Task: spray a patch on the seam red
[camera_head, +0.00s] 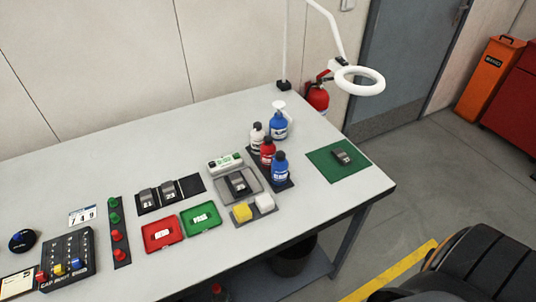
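Other dark parts, marked 21 (149,199) and 23 (168,191), lie on a black mat (190,186). One more dark part (342,156) lies on a green mat (325,165) at right. The seam is too small to make out on any part. Neither gripper is in view.
A blue spray bottle (279,124) stands behind the row. Red (177,236) and green (206,231) trays, yellow (242,212) and white (264,202) blocks are in front. A button box (67,262) is at left. A ring lamp (360,81) overhangs the back right. The table's left rear is clear.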

